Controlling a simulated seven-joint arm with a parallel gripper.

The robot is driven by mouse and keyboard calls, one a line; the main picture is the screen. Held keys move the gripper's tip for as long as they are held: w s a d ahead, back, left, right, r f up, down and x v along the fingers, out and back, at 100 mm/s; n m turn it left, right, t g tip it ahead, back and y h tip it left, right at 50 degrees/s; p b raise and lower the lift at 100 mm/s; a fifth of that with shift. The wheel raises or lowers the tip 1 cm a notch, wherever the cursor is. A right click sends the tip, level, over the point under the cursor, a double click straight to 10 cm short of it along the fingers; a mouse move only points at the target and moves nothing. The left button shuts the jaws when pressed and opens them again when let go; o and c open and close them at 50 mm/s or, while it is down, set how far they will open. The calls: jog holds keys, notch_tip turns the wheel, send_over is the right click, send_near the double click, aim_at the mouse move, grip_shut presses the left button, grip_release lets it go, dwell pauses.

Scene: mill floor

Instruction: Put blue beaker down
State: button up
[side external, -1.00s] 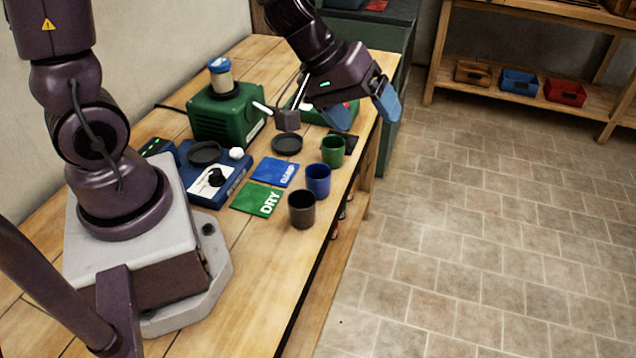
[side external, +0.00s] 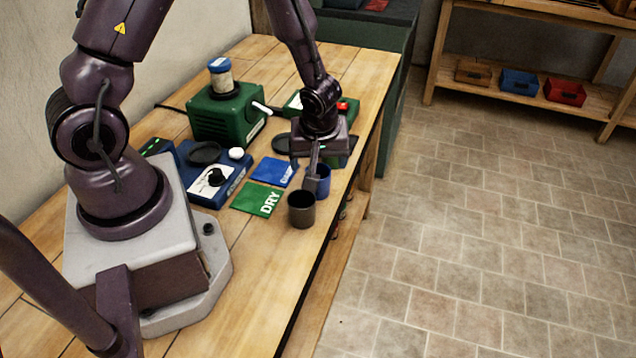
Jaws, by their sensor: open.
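The blue beaker (side external: 324,185) stands upright on the wooden bench near its right edge, behind the dark grey beaker (side external: 302,211). My gripper (side external: 309,175) is open and points down at the blue beaker, with one finger covering its left part. I cannot tell whether the fingers touch it or whether one reaches inside its rim. A green DRY mat (side external: 257,199) and a blue mat (side external: 274,171) lie flat to the left of the beakers.
A blue device with a dial (side external: 212,180) and a green machine (side external: 225,115) stand on the bench (side external: 235,265) to the left. The bench's right edge runs close beside the beakers. Bare wood lies in front of the DRY mat.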

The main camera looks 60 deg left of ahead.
jog(key=shift+x, duration=3.4)
jog(key=shift+d, duration=0.1)
jog(key=c, duration=1.1)
jog(key=shift+c, duration=0.2)
